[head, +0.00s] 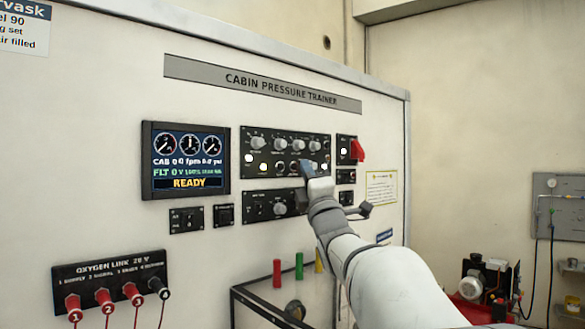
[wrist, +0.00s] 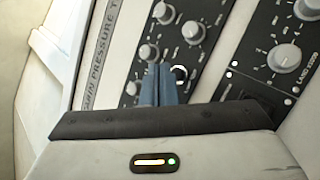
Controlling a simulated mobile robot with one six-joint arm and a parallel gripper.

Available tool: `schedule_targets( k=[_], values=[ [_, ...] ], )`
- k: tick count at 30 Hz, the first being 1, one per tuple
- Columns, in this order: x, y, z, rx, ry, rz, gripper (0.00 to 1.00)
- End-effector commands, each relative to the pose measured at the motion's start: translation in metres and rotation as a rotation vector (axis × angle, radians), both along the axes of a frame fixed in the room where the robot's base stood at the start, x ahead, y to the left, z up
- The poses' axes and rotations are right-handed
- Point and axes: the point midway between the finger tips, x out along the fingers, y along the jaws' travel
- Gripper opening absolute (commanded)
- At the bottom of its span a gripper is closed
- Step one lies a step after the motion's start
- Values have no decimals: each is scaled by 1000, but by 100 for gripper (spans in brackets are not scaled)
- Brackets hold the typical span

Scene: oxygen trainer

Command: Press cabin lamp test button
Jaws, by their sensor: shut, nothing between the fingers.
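The upper black control panel (head: 258,133) carries a row of grey knobs with a row of small round buttons and lamps below. My gripper (head: 306,168) is shut and empty, with its blue fingertips in front of this panel's lower right part. In the wrist view the shut fingers (wrist: 160,68) point at the panel, beside a dark round button with a white ring (wrist: 180,73). The fingers partly cover the area around it. I cannot tell whether they touch the panel. Labels are too small to read, so I cannot tell which button is the lamp test.
A display (head: 186,160) reading READY is left of the panel. A lower knob panel (head: 262,206) sits beneath my gripper. A red guarded switch (head: 357,150) is at the right. Red and black plugs (head: 104,299) with leads are at lower left.

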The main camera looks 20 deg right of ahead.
Motion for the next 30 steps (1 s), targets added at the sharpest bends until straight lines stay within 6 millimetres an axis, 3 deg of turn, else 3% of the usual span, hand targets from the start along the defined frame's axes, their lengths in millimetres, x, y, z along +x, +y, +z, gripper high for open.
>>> schedule_targets(
  k=[17,30],
  values=[
    [0,-1,0,0,0,-1,0],
    [11,2,0,1,1,-1,0]
  ],
)
